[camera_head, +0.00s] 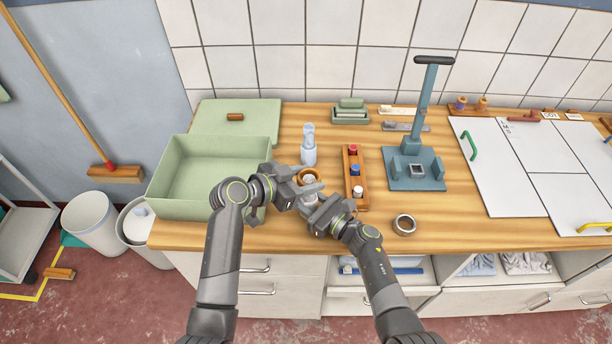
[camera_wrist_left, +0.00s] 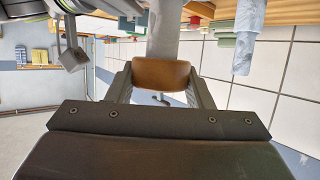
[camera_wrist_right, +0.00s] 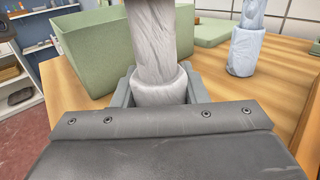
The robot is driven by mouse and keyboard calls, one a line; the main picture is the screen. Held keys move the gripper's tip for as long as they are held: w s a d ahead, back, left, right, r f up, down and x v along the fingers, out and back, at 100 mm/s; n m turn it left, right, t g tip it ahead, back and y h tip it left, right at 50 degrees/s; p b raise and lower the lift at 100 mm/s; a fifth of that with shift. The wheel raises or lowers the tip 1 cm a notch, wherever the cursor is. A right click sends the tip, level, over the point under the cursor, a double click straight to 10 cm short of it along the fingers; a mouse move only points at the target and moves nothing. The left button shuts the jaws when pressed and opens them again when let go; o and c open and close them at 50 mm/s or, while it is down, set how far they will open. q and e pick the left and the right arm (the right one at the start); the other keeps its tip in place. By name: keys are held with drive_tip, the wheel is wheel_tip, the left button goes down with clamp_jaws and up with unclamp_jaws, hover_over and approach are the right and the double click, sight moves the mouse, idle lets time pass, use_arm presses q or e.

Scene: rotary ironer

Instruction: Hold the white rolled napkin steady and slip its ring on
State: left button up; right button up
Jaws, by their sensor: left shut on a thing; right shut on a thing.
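The white rolled napkin (camera_wrist_right: 155,45) stands upright in my right gripper (camera_wrist_right: 160,92), which is shut on its thicker lower part. My left gripper (camera_wrist_left: 160,82) is shut on a brown ring (camera_wrist_left: 160,72). In the head view the ring (camera_head: 307,172) is close above the napkin, and both grippers (camera_head: 296,190) (camera_head: 322,206) nearly meet there. The left wrist view shows the napkin (camera_wrist_left: 164,35) lined up with the ring and partly hidden behind it. I cannot tell whether the napkin's tip is inside the ring.
A second pale rolled napkin (camera_head: 308,150) stands just behind. A wooden rack (camera_head: 361,178) with red, blue and white pieces is to the right. A loose metallic ring (camera_head: 404,224) lies near the front edge. A green box (camera_head: 190,208) and blue press (camera_head: 418,175) flank the area.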

use_arm(q)
drive_tip(key=shift+f, duration=1.05)
drive_tip(key=o, duration=1.6)
drive_tip(key=shift+r, duration=5.6)
